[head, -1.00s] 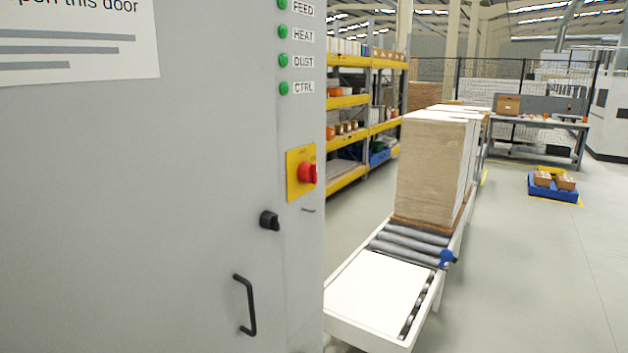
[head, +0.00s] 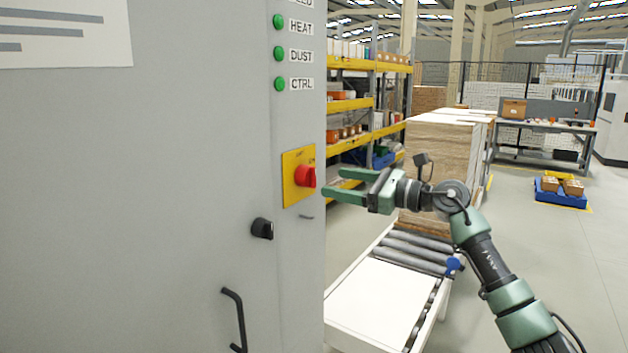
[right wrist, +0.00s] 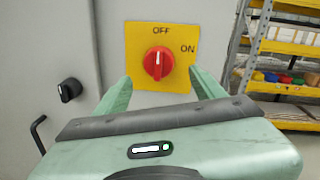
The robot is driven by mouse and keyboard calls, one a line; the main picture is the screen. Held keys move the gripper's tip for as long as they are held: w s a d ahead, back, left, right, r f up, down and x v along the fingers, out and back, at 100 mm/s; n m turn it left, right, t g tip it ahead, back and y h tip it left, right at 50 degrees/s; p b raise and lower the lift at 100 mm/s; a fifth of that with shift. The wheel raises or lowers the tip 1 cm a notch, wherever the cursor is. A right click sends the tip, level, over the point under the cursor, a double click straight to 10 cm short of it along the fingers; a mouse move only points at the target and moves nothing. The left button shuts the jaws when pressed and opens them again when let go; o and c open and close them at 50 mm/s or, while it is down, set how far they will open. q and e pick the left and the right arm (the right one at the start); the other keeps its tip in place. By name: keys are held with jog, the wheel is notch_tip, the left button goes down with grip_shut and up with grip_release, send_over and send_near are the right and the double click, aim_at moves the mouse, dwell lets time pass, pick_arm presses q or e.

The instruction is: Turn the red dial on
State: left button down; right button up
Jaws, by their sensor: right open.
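The red dial (head: 305,176) sits on a yellow plate (head: 290,190) on the grey cabinet's right part. In the right wrist view the red dial (right wrist: 158,63) has a white mark pointing up towards OFF; ON is printed at the upper right of the yellow plate (right wrist: 180,38). My right gripper (head: 334,184) is open and empty, its green fingers pointing at the dial from the right, apart from it. In the right wrist view the fingers (right wrist: 158,88) stand either side below the dial. My left gripper is not in view.
The grey cabinet (head: 150,200) fills the left. Below the dial are a black knob (head: 262,228) and a black handle (head: 236,318). A roller conveyor (head: 375,300) with stacked boards (head: 435,150) stands behind my right arm. Yellow shelving (head: 350,104) is further back.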

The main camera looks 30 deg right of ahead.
aim_at(313, 188)
jog(key=p+x, duration=0.3)
jog(key=x, duration=0.4)
jog(key=shift+w+a, duration=0.1)
jog(key=shift+w, duration=0.15)
jog(key=shift+c, duration=0.2)
jog(key=c, duration=1.3)
